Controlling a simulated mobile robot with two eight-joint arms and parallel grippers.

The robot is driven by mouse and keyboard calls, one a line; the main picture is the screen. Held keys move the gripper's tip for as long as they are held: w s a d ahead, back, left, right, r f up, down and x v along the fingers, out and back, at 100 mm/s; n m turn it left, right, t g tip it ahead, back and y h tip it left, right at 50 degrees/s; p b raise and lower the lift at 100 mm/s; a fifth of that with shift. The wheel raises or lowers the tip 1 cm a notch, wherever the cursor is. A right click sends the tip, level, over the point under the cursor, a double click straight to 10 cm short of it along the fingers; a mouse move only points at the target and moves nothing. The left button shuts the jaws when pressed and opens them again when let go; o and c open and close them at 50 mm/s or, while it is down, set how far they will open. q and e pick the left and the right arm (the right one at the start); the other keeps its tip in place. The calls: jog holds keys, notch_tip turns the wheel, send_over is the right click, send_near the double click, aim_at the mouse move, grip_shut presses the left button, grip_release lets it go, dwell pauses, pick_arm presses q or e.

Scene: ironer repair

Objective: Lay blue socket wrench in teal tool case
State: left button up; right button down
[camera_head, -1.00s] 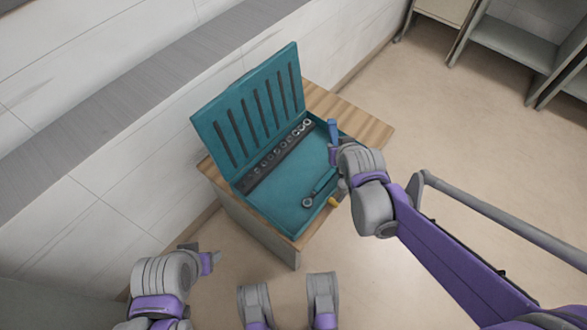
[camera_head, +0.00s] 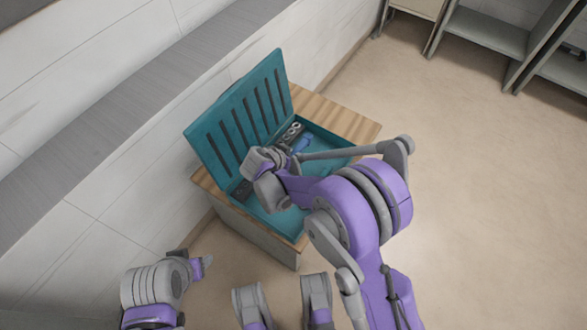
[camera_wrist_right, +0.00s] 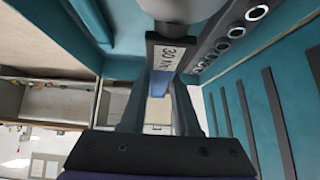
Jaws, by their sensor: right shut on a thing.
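The teal tool case (camera_head: 215,140) lies open on a wooden-topped stand, its slotted lid raised at the back left. My right gripper (camera_head: 285,158) is over the case, shut on the blue socket wrench (camera_head: 303,144). In the right wrist view the wrench's blue part (camera_wrist_right: 160,83) shows between the fingers, and a pale label is on its dark part. The case's tray is close below; I cannot tell if the wrench touches it. My arm hides the case's front right. My left gripper (camera_head: 205,263) is at the lower left, away from the case; its jaw opening is unclear.
A dark rail with several round sockets (camera_head: 295,130) runs along the lid side of the case and shows in the right wrist view too. The wooden top (camera_head: 345,115) has bare room behind the case. A wall ledge runs at left; open shelves (camera_head: 490,40) stand far right.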

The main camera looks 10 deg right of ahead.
notch_tip(320, 180, down, 7)
jog(key=shift+r+b, duration=0.1)
jog(key=shift+b, duration=0.8)
jog(key=c, duration=0.6)
grip_release()
jog(key=shift+c, duration=0.2)
